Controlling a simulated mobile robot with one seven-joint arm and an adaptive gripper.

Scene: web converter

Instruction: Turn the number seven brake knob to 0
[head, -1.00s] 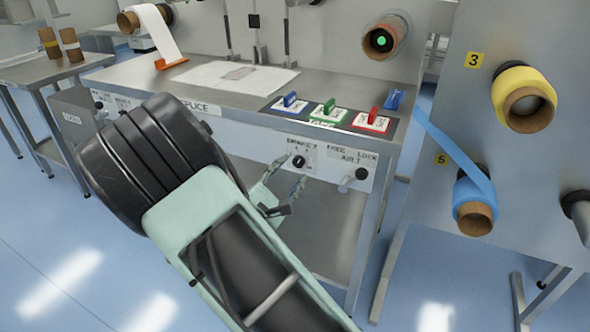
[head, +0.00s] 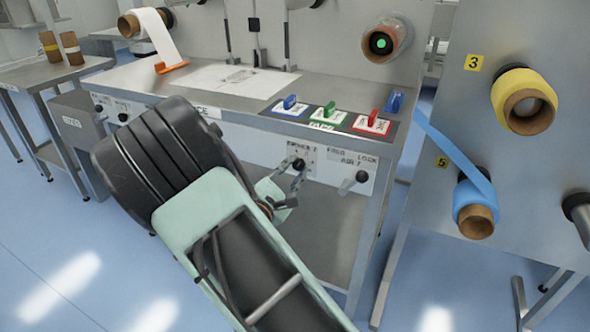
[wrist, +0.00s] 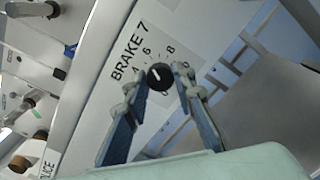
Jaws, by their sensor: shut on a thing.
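The brake 7 knob (wrist: 160,76) is a round black knob with a white pointer line on a pale panel labelled "BRAKE 7". Around it are scale figures; 6 and 8 are readable in the wrist view, others are partly hidden. My gripper (wrist: 158,80) has its two fingertips on either side of the knob and is shut on it. In the head view, the knob (head: 298,163) shows at the table's front panel, with my gripper (head: 297,172) at it. The pointer's exact reading is hard to tell.
A blue tape roll (head: 475,205) hangs on the right-hand panel.

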